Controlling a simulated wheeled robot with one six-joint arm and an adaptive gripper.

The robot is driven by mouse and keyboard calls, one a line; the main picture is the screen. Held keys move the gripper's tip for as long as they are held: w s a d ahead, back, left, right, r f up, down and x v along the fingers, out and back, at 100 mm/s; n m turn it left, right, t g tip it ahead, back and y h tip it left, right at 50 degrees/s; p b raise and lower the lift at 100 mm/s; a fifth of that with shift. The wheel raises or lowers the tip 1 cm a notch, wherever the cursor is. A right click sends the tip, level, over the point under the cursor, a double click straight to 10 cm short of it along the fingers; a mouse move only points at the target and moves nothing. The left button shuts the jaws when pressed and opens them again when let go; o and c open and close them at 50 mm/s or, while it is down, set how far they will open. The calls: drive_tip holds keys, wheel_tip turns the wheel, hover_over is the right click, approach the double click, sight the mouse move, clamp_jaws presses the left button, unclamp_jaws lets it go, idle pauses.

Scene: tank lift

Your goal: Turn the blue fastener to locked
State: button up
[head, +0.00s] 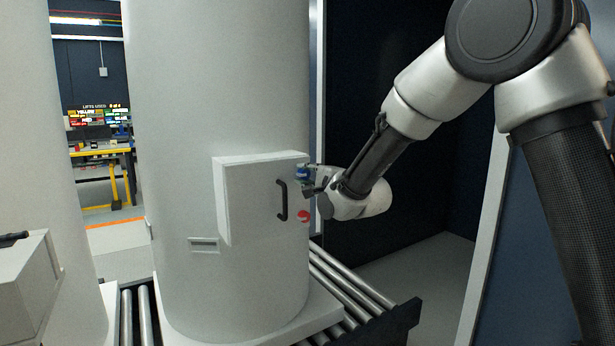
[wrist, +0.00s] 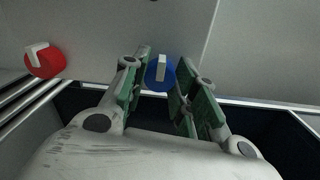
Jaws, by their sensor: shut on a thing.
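The blue fastener (head: 303,172) is on the right edge of the door of the pale box on the tank's side, near its top corner. In the wrist view the blue fastener (wrist: 153,76) is a round disc with a raised white tab standing about upright in the picture. My gripper (head: 313,181) is at the fastener from the right. In the wrist view my gripper (wrist: 161,84) has a green-padded finger on either side of the fastener, shut on it. Exact finger contact is hard to see.
A red fastener (head: 303,216) sits below the blue one; in the wrist view the red fastener (wrist: 45,61) is at left with a white tab. A black handle (head: 282,200) is on the box door (head: 255,190). The tank (head: 220,80) stands over rollers (head: 345,280).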

drive_tip(key=o, duration=1.1)
drive_tip(key=shift+c, duration=0.2)
drive_tip(key=v, duration=1.2)
drive_tip(key=shift+f, duration=0.1)
